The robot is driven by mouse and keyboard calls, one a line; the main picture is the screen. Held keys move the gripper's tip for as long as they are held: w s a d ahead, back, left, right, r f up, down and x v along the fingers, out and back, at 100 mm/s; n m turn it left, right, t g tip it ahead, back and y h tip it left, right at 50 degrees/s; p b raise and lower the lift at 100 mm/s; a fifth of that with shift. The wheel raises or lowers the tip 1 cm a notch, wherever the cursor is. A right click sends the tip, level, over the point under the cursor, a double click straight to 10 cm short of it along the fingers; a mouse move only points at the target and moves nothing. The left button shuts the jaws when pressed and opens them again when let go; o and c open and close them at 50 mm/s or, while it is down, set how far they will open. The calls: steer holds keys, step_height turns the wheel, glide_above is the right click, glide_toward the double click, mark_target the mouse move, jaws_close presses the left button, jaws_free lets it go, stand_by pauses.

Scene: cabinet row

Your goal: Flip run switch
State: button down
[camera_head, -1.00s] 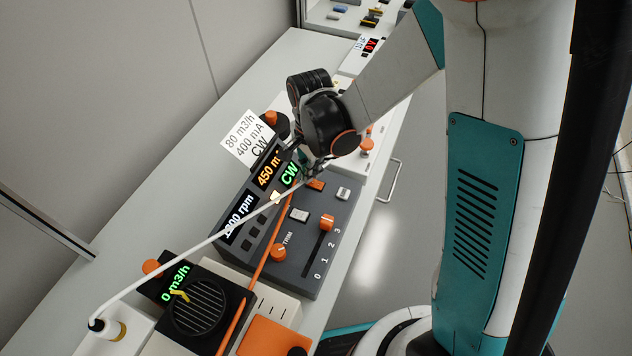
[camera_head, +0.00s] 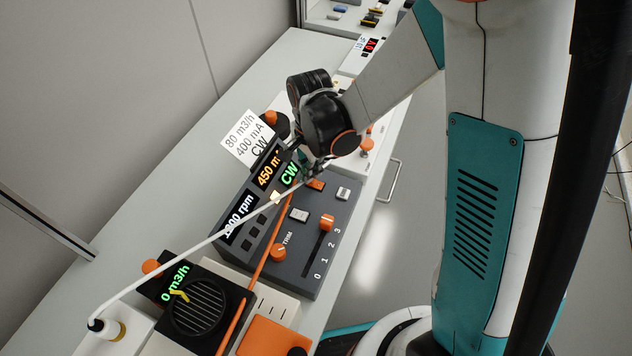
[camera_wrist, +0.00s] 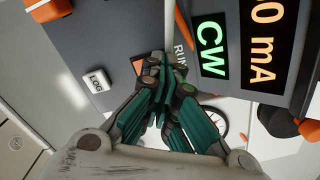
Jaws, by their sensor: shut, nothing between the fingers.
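The grey control box (camera_head: 310,261) has a small orange part (camera_head: 316,185) near its far end, beside my gripper. In the wrist view an orange patch (camera_wrist: 138,64) shows left of the fingers, and a "RUN" label (camera_wrist: 180,62) lies just beyond them. The switch itself is mostly hidden by the fingers, so its position cannot be told. My gripper (camera_head: 312,172) is low over this end of the box. Its teal fingers (camera_wrist: 168,88) are shut and empty; whether they touch the switch cannot be told.
A white cable (camera_head: 180,262) crosses over the box towards my gripper. A white LOG button (camera_wrist: 97,80), an orange slider knob (camera_head: 327,222) and a trim knob (camera_head: 278,252) are close by. A lit CW display (camera_head: 289,174) and a paper card (camera_head: 246,138) stand behind.

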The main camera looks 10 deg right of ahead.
steer(key=shift+f+b, duration=0.8)
steer(key=shift+f, duration=0.2)
stand_by(0.4)
steer(key=shift+r, duration=0.1)
steer(key=shift+r+p, duration=2.4)
steer(key=shift+r, duration=1.05)
steer(key=shift+d+r, duration=0.1)
steer(key=shift+r, duration=0.15)
steer(key=s+d+r+n+t, duration=0.3)
steer(key=s+d+r+n, duration=0.2)
steer(key=r, duration=0.4)
steer(key=s+d+r+n+t, duration=0.4)
steer(key=s+d+r+n, duration=0.2)
steer(key=s+r+n, duration=0.1)
step_height(320, 180, up, 3)
steer(key=shift+s+d+f+n, duration=0.2)
steer(key=shift+s+d+n, duration=0.15)
steer(key=shift+s, duration=0.5)
